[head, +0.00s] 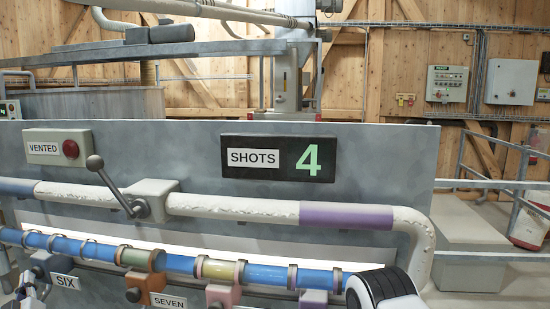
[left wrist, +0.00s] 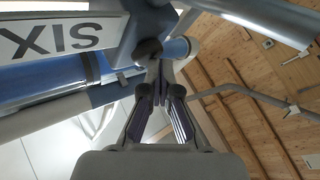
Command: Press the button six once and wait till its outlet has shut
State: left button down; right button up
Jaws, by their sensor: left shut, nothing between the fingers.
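The label SIX (head: 65,281) is at the lower left of the head view, beside a blue-grey block with a dark round button (head: 37,272). In the left wrist view, the SIX label (left wrist: 55,38) appears upside down and the dark button (left wrist: 148,48) sits right by my fingertips. My left gripper (left wrist: 160,72) is shut and empty, its tips at the button; I cannot tell whether they touch it. In the head view, my left gripper (head: 27,286) is partly cut off below the button. The outlet of six cannot be made out.
A display reads SHOTS 4 (head: 278,158). A VENTED sign (head: 58,147) has a red lamp. A lever (head: 115,187) stands on the white pipe (head: 230,205). A blue segmented tube (head: 270,274) runs above more coloured button blocks, one labelled SEVEN (head: 168,302).

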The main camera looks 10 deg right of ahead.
pick_arm(q)
jog(key=shift+w+d+f, duration=0.1)
jog(key=shift+w+d, duration=0.05)
jog(key=shift+w, duration=0.05)
jog(key=shift+r, duration=0.2)
jog(key=shift+s, duration=0.1)
jog(key=shift+f+b, duration=0.1)
jog(key=shift+b, duration=0.25)
jog(key=s+a+p, duration=0.1)
jog(key=s+a, duration=0.1)
jog(key=s, duration=0.3)
jog(key=shift+s+a, duration=0.2)
jog(key=shift+s, duration=0.1)
